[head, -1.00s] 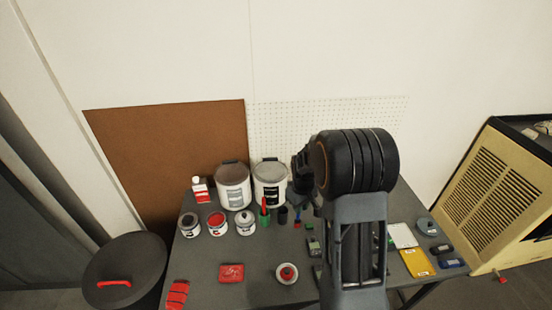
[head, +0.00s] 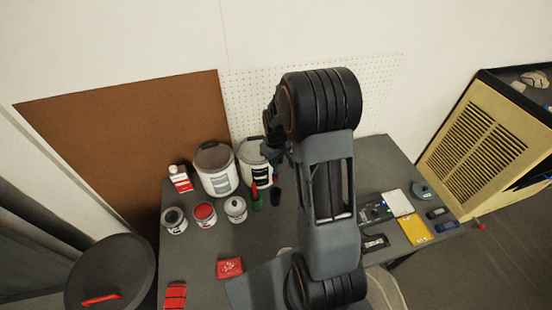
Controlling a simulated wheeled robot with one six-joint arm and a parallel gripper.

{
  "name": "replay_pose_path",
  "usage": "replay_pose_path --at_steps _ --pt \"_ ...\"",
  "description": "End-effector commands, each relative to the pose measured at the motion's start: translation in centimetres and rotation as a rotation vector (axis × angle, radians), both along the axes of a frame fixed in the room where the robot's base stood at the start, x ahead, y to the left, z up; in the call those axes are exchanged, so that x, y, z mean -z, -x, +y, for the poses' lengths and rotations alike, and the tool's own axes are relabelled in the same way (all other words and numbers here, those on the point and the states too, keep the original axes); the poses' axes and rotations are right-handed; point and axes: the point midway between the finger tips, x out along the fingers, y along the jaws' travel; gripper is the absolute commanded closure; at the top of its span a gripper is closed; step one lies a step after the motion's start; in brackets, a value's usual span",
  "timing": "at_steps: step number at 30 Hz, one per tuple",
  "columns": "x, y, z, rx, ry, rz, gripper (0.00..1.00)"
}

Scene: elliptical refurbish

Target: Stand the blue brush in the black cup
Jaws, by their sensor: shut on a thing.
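The black cup (head: 276,198) stands on the grey table, right of a green cup (head: 256,203) that holds a red brush (head: 254,189). The blue brush (head: 276,174) shows as a small blue piece just above the black cup. My gripper (head: 274,158) is above it, shut on the brush, and largely hidden by my own arm. I cannot tell whether the brush's lower end is inside the cup's rim or still above it.
Two large white paint buckets (head: 217,181) stand behind the cups, close to my gripper. Several small paint cans (head: 205,215) and a red-white bottle (head: 180,179) are at left. A yellow pad (head: 415,230) and small devices lie at right.

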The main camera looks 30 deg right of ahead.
Motion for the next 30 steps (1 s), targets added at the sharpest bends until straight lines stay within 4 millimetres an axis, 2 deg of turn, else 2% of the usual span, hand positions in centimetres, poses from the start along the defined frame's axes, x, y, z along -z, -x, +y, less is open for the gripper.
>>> replay_pose_path --at_steps 30 --pt "8.7 0.0 0.1 -0.001 0.000 0.001 1.00"
